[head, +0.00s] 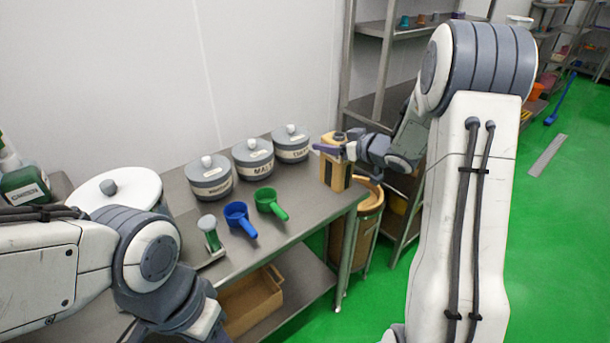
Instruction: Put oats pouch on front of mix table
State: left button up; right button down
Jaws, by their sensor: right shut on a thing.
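The oats pouch (334,175) is a tan, upright block-shaped pack with a dark band and a dark top, in the head view right of centre. My right gripper (336,148) reaches in from the right and is shut on its upper part. The pouch appears over the right end of the steel table (300,212); I cannot tell whether its base touches the top. The gripper hides part of its upper side. My left arm crosses the lower left, and its fingers are not visible.
Three grey lidded canisters (252,158) line the table's back. A brown bin (366,205) stands off the right end. The front right tabletop is clear.

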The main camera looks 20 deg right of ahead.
jog(key=w+a+f+p, duration=0.1)
jog(key=w+a+f, duration=0.4)
jog(key=w+f, duration=0.3)
jog(key=shift+w+f, duration=0.15)
jog(key=shift+f, duration=0.8)
grip_release()
